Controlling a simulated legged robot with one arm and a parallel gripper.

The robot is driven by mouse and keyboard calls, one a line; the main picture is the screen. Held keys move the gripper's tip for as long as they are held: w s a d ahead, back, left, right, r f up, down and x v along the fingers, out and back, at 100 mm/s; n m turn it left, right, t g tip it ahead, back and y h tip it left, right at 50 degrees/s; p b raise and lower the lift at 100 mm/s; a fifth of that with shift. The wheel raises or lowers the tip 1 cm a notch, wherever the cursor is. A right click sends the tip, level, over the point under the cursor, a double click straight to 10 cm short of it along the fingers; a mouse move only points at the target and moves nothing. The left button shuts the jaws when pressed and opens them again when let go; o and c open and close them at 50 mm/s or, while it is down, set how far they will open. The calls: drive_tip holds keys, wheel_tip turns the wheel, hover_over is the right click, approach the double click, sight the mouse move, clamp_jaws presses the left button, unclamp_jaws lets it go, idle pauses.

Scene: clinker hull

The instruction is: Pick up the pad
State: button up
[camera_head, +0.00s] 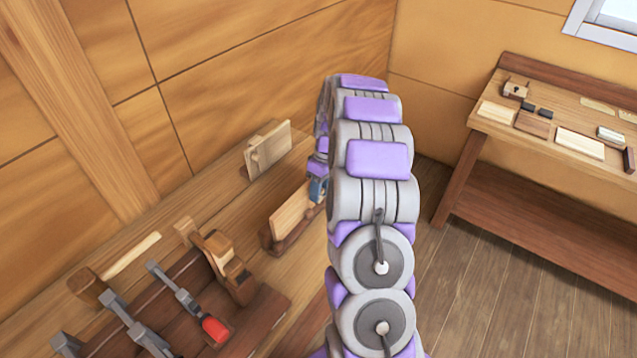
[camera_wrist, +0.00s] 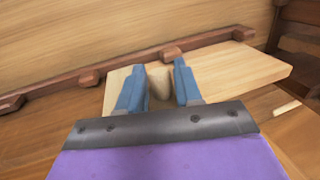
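A small beige rounded block (camera_wrist: 160,82), which looks like the pad, shows in the wrist view against a pale board (camera_wrist: 235,70). My gripper (camera_wrist: 160,68) has its two blue fingers apart, one on each side of this block. I cannot tell whether the fingers press on it. In the head view my gripper (camera_head: 318,188) is mostly hidden behind my arm, beside a pale board (camera_head: 290,215) standing in a brown wooden holder (camera_head: 272,242). The pad cannot be made out there.
Another pale board (camera_head: 268,150) with a small block on its face stands farther back on the bench. A tool tray (camera_head: 270,308) with clamps, a mallet (camera_head: 90,288) and a plane is at the near left. A second workbench (camera_head: 480,120) stands at the right.

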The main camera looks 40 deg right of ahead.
clamp_jaws()
